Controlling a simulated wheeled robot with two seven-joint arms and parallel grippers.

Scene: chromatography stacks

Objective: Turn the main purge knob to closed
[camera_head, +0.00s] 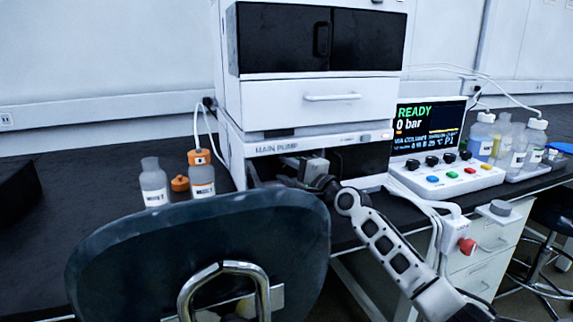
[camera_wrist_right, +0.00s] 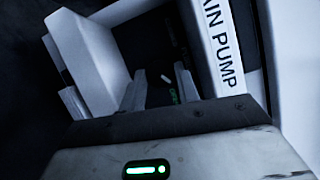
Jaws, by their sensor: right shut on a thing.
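The main pump (camera_head: 235,150) is the white unit with a "MAIN PUMP" label at the bottom of the stack; its label side also shows in the right wrist view (camera_wrist_right: 222,45). My right gripper (camera_head: 292,182) reaches its dark front from the right. In the right wrist view its two fingers (camera_wrist_right: 160,74) are shut on the dark purge knob (camera_wrist_right: 166,77), which has a small white mark. Green lettering, partly hidden by a finger, shows beside it. The knob's exact setting is hard to tell. In the head view the knob is hidden. My left gripper is out of view.
A pale block (camera_wrist_right: 88,50) stands close beside the fingers. A dark chair back (camera_head: 200,250) fills the lower front. Bottles (camera_head: 153,182) stand left of the pump. A control box with several knobs (camera_head: 445,178) and a screen reading READY, 0 bar (camera_head: 428,125) stand right.

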